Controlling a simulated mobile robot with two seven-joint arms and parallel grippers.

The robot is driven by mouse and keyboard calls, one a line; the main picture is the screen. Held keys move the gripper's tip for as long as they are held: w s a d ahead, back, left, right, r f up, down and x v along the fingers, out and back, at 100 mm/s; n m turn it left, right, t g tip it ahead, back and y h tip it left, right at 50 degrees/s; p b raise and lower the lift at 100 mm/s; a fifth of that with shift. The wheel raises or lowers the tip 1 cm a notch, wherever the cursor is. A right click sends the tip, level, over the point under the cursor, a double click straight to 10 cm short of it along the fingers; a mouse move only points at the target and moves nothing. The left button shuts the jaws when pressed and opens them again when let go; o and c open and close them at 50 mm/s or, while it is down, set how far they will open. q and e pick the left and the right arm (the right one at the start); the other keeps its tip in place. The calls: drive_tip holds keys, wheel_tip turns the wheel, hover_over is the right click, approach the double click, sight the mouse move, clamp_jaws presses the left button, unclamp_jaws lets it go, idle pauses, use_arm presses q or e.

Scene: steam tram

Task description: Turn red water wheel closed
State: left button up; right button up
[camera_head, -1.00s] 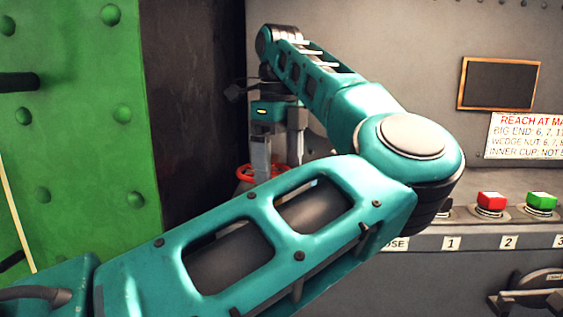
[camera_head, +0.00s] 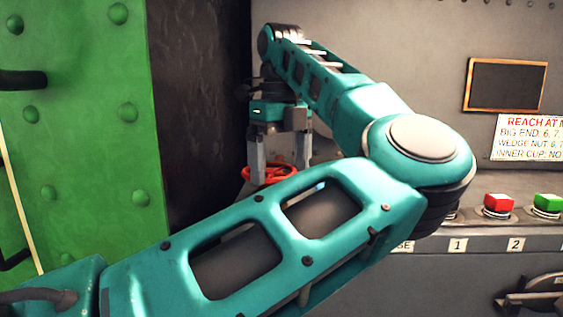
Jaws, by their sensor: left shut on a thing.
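The red water wheel (camera_head: 268,174) shows low beside the dark side of the green riveted body, partly hidden by my left forearm. My left gripper (camera_head: 279,166) points down onto it from above, with one finger at each side of the picture of the wheel. The gripper is shut on the wheel, though the fingertips are partly hidden by the wheel and the arm. My right gripper is not in view.
A green riveted panel (camera_head: 75,130) stands close on the left. On the right are a red button (camera_head: 498,205), a green button (camera_head: 547,203), a framed blackboard (camera_head: 505,85) and a notice (camera_head: 530,138). A lever-like part (camera_head: 535,295) sits at lower right.

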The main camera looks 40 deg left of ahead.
use_arm(q)
drive_tip(key=o, duration=0.7)
wheel_tip(320, 180, up, 13)
drive_tip(key=shift+f+p, duration=0.1)
drive_tip(key=shift+p, duration=0.95)
